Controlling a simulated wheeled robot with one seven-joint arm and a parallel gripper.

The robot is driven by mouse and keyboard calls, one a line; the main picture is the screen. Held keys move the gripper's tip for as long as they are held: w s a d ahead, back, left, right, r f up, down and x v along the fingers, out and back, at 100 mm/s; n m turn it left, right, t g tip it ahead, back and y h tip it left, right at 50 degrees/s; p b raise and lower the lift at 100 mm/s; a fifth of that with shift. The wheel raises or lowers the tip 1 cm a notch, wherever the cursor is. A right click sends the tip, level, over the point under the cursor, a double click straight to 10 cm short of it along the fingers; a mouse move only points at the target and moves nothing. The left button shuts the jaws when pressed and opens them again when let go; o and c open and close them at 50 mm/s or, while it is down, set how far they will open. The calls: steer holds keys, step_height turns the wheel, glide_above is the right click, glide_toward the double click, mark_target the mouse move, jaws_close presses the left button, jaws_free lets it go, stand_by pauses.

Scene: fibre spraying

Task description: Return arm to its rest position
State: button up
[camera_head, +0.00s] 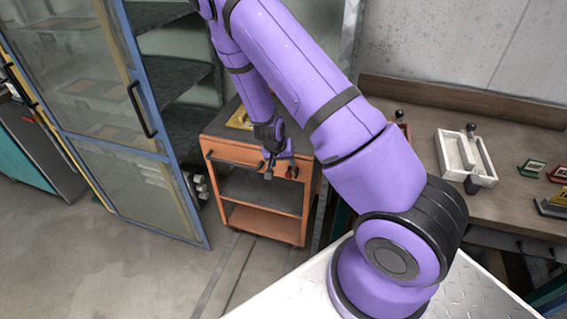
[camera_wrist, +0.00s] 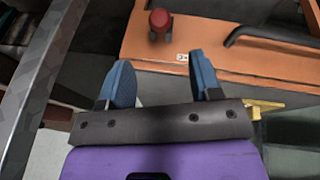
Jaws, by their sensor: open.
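My purple arm runs from its base on the white plate at the lower right up to the top of the head view, then down to my gripper (camera_head: 281,172). My gripper hangs in front of the orange cart (camera_head: 262,188). In the wrist view my gripper (camera_wrist: 162,85) shows two blue fingers set wide apart with nothing between them. Beyond the fingers is the orange cart front (camera_wrist: 195,40) with a red knob (camera_wrist: 160,19) and a dark handle (camera_wrist: 270,35). A yellow item (camera_wrist: 263,106) shows at the right, partly hidden behind the gripper.
A glass-doored cabinet (camera_head: 140,92) with a blue frame stands open at the left. A wooden workbench (camera_head: 425,135) at the right holds a white tray (camera_head: 449,172) and small green and red items (camera_head: 531,168). The floor (camera_head: 100,270) at the lower left is clear.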

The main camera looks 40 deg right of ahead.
steer(key=shift+a, duration=0.1)
stand_by(0.4)
steer(key=s+a+r+n+t+y, duration=0.1)
steer(key=a+r+y, duration=0.15)
steer(key=r, duration=0.75)
steer(key=s+a+r+n+t+y, duration=0.15)
steer(key=a+r, duration=0.25)
steer(key=r, duration=0.5)
steer(key=s+a+r+n+y, duration=0.1)
steer(key=a+r, duration=0.3)
steer(key=r, duration=0.6)
steer(key=s+r+n, duration=0.2)
steer(key=s+r, duration=0.6)
steer(key=s, duration=0.4)
steer(key=s+r+n+t+h, duration=0.1)
steer(key=s+r+n, duration=0.1)
steer(key=s+r, duration=0.6)
steer(key=s, duration=0.4)
steer(key=shift+s+a+r, duration=0.15)
steer(key=shift+r, duration=0.15)
steer(key=shift+t, duration=0.25)
